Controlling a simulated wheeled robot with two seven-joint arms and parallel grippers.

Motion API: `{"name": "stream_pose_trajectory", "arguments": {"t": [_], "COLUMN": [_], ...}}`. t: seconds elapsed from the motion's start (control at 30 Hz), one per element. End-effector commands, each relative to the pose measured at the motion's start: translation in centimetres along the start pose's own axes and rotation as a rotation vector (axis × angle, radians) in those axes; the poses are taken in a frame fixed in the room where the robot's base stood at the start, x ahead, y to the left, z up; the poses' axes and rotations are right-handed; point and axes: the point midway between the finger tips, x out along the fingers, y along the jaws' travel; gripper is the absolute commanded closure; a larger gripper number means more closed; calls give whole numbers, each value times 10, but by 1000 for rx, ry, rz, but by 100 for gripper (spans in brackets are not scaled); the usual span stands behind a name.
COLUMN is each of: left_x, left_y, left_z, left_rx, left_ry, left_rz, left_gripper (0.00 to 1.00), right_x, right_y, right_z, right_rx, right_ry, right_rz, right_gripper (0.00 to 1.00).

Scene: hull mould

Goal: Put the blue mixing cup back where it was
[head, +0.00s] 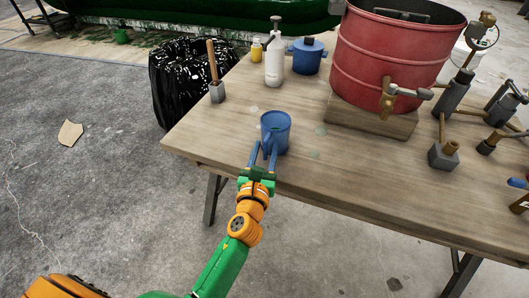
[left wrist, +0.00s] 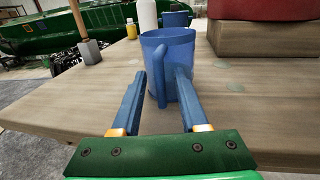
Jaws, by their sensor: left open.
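The blue mixing cup (head: 276,133) stands upright on the wooden table near its front left edge, its handle turned toward my gripper. In the left wrist view the cup (left wrist: 174,55) is straight ahead, with its handle (left wrist: 160,75) between the fingers. My left gripper (head: 262,153) is open, its two blue fingers spread at the near side of the cup. In the left wrist view the right finger of the left gripper (left wrist: 163,88) overlaps the cup's lower wall; I cannot tell whether it touches. My right gripper is not in view.
Table around the cup is clear.

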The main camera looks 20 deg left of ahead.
Motion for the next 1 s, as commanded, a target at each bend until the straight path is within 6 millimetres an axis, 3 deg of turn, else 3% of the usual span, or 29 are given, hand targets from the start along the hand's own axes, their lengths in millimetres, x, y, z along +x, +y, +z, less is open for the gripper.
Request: {"name": "stream_pose_trajectory", "arguments": {"t": [0.17, 0.5, 0.77, 0.83, 0.87, 0.97, 1.0], "left_x": [-22, -106, -120, -119, -119, -131, -145], "left_y": [0, 0, 0, -6, -11, -25, -22], "left_z": [2, -3, 1, -17, -36, -144, -198], "left_rx": [-1, -1, -4, -71, -138, -549, -772], "left_ry": [2, 3, 1, 47, 94, 387, 535], "left_rz": [-1, -1, -1, -22, -38, -28, 52], "left_gripper": [57, 57, 57, 57, 57, 57, 57], "right_x": [-3, 13, 15, 14, 14, 15, 14], "right_y": [-3, -4, 9, 9, 9, 8, 8], "right_z": [0, 1, -8, -8, -8, -8, -8], "right_rx": [-1, 6, 7, 7, 7, 6, 6], "right_ry": [-1, 2, 22, 22, 21, 20, 20], "right_rz": [-6, -4, 16, 16, 16, 16, 16], "right_gripper": [50, 50, 50, 50, 50, 50, 50]}}
